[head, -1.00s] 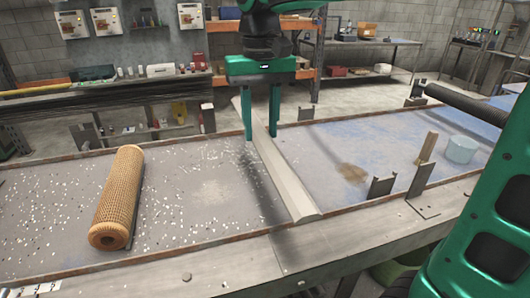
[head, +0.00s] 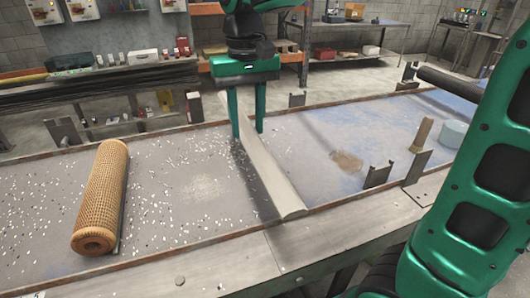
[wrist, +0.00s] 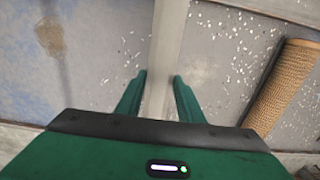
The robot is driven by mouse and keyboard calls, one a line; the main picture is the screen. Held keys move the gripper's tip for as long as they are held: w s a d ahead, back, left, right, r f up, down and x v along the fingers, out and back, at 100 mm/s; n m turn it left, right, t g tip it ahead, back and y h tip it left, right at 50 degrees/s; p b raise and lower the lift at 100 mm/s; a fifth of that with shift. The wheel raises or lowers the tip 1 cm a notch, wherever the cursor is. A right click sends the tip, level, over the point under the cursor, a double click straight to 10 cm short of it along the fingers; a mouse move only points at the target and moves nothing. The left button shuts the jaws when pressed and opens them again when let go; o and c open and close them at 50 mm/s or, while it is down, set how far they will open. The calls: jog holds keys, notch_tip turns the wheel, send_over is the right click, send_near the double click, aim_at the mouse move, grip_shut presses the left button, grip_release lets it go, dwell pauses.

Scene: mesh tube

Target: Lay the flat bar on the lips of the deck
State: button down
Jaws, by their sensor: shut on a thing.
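The flat bar (head: 272,182) is long, pale grey and straight. It spans the deck (head: 195,205) from front to back, with its near end over the front lip (head: 150,257). My gripper (head: 247,134) points down and is shut on the bar toward its far part. In the wrist view the bar (wrist: 167,45) runs between the two green fingers (wrist: 157,95). A dark shadow lies close along the bar's left side. I cannot tell whether the bar touches the lips; its far end is partly hidden behind my gripper.
A tan mesh tube (head: 103,195) lies on the deck at left, among scattered white chips. At right are upright metal brackets (head: 378,177), a wooden block (head: 421,134) and a pale blue round container (head: 453,134). The deck between bar and brackets is mostly clear.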

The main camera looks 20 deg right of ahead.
jog(key=w+d+f, duration=0.8)
jog(key=shift+w+f, duration=0.15)
jog(key=shift+w, duration=0.2)
jog(key=shift+f, duration=1.95)
jog(key=shift+f, duration=0.1)
jog(key=c, duration=1.2)
grip_release()
notch_tip(320, 180, up, 12)
jog(key=shift+s, duration=0.1)
